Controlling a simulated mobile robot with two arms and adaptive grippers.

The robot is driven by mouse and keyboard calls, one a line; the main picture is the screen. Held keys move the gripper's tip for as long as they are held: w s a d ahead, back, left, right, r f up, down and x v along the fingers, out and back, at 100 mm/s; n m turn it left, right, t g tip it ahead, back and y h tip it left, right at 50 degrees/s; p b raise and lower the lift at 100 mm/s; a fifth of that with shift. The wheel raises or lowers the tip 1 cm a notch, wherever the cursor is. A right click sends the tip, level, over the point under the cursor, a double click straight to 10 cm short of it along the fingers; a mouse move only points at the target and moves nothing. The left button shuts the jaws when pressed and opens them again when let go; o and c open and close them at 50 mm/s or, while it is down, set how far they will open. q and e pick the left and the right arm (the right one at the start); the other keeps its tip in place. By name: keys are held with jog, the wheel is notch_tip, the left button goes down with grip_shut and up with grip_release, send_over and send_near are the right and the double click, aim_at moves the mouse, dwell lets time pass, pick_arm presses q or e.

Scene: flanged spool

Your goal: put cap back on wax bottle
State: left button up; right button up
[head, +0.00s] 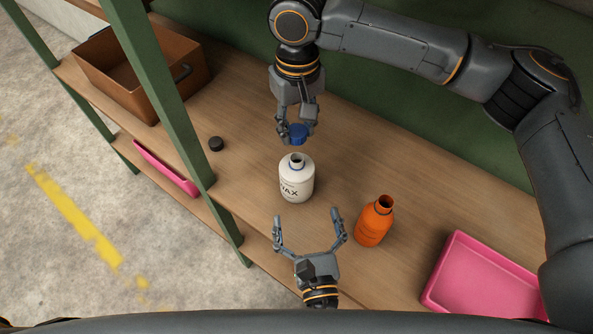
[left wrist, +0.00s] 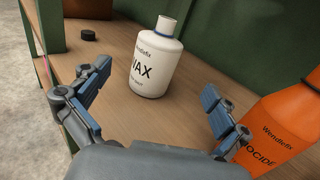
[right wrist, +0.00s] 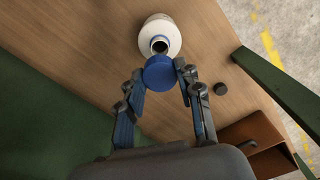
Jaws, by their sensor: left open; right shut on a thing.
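The white wax bottle (head: 297,178) stands upright and open-necked on the wooden shelf, in the middle of the head view. It also shows in the left wrist view (left wrist: 155,62) and, from above, in the right wrist view (right wrist: 160,36). My right gripper (head: 298,133) is shut on a blue cap (head: 299,134) and holds it above and just behind the bottle's neck, apart from it. The cap also shows between the fingertips in the right wrist view (right wrist: 159,73). My left gripper (head: 309,228) is open and empty, in front of the bottle, with its fingers spread towards it.
An orange bottle (head: 374,222), also uncapped, stands right of the wax bottle. A black cap (head: 216,144) lies to the left. A pink tray (head: 485,275) is at right, a brown bin (head: 140,70) at back left. Green posts (head: 165,95) stand at the shelf's front edge.

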pick_arm(q)
jog(key=shift+s+r, duration=0.1)
jog(key=shift+s, duration=0.2)
pick_arm(e)
jog(key=shift+s+r, duration=0.15)
jog(key=shift+s, duration=0.25)
pick_arm(q)
jog(key=w, duration=0.4)
jog(key=w+a, duration=0.1)
jog(key=w, duration=0.3)
jog(key=w+a, duration=0.1)
jog(key=w, duration=0.3)
jog(key=shift+w, duration=0.1)
pick_arm(e)
jog(key=shift+w, duration=0.2)
pick_arm(q)
jog(key=shift+c, duration=0.2)
jog(key=c, duration=1.7)
jog(key=shift+c, duration=0.2)
pick_arm(e)
send_over(297, 163)
jog(key=shift+f, duration=2.6)
jog(key=shift+f, duration=0.9)
jog(key=shift+f, duration=0.5)
